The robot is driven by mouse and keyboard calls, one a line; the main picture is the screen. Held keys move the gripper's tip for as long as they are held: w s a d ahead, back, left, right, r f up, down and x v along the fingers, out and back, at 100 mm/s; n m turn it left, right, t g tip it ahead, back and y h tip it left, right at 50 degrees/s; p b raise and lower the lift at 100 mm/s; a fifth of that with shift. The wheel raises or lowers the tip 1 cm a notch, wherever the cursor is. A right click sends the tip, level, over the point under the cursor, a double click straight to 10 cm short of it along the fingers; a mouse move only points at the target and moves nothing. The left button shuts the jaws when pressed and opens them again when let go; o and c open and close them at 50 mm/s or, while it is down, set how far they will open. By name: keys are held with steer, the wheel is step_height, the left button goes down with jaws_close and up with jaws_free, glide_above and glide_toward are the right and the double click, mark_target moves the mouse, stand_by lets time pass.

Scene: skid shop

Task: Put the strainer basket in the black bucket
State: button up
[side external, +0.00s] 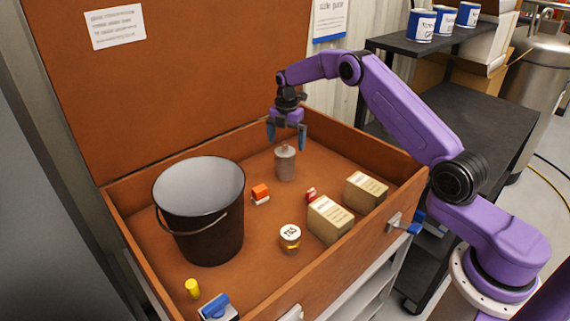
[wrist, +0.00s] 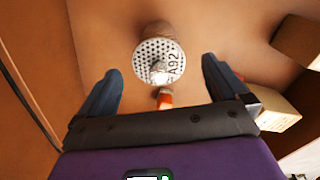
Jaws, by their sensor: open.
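The strainer basket (side external: 285,165) is a small grey cylinder with a narrower top, standing upright on the brown floor of the skid box. In the wrist view the basket lies ahead, between and beyond my open fingers (wrist: 160,75). The black bucket (side external: 205,238) stands upright at the left of the box, its handle hanging at the front; its visible inside is pale and empty.
Two cardboard boxes (side external: 330,220) (side external: 366,192), a round labelled tin (side external: 290,237), an orange-and-white piece (side external: 260,193) and a red-and-white piece (side external: 311,195) lie on the box floor. A yellow piece (side external: 192,288) is at the front left. Raised walls (side external: 365,150) surround the floor.

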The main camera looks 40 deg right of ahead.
mark_target(285, 160)
steer(key=shift+a+f, duration=0.15)
steer(key=shift+f, duration=1.4)
steer(key=shift+a+f, duration=0.15)
steer(key=shift+f, duration=1.4)
steer(key=c, duration=1.2)
steer(key=shift+r, duration=0.1)
